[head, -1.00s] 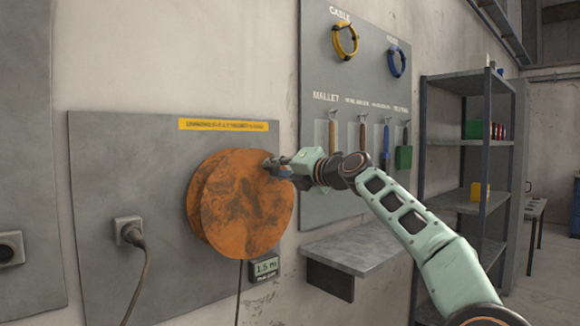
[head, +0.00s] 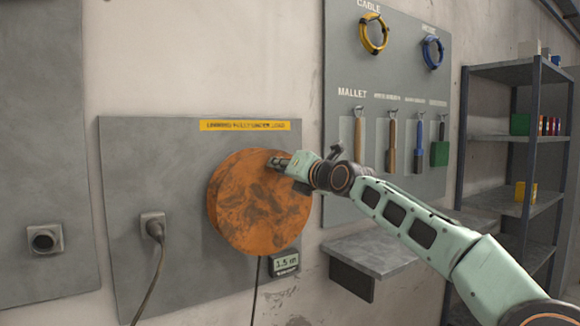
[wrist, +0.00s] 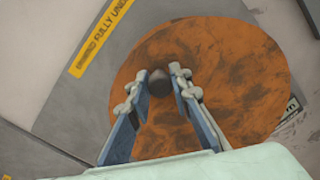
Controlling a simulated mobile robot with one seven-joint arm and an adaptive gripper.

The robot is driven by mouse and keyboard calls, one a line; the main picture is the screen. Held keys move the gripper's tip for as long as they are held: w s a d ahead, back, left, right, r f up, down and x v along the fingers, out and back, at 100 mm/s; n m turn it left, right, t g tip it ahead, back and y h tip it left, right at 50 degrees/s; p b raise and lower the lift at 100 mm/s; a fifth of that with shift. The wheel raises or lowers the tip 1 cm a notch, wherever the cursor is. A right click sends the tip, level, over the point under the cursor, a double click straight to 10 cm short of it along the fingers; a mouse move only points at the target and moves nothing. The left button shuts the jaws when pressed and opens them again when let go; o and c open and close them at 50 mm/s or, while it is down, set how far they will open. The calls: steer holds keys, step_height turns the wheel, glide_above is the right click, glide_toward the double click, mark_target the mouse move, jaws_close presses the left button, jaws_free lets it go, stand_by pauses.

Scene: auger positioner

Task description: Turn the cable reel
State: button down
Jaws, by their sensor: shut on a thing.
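The round orange-brown cable reel (head: 258,215) is mounted on a grey wall panel (head: 140,270). My gripper (head: 274,163) is at the upper right part of the reel's face. In the wrist view, my gripper (wrist: 159,75) has its two fingers on either side of a dark round knob (wrist: 158,84) on the reel (wrist: 225,95), shut on it. The knob is hidden by the fingers in the head view. A small display (head: 286,263) below the reel reads 1.5 m. A cable (head: 255,290) hangs down from the reel.
A plugged socket (head: 152,225) is left of the reel. A yellow warning strip (head: 245,125) is above it. A grey wall shelf (head: 370,252) juts out at lower right. A tool board (head: 340,110) and a shelving rack (head: 500,140) stand further right.

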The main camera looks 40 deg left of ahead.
steer(key=shift+s+a+f, duration=0.1)
steer(key=shift+s, duration=0.05)
stand_by(0.4)
steer(key=c, duration=1.7)
jaws_free()
steer(key=shift+c, duration=0.2)
steer(key=v, duration=1.2)
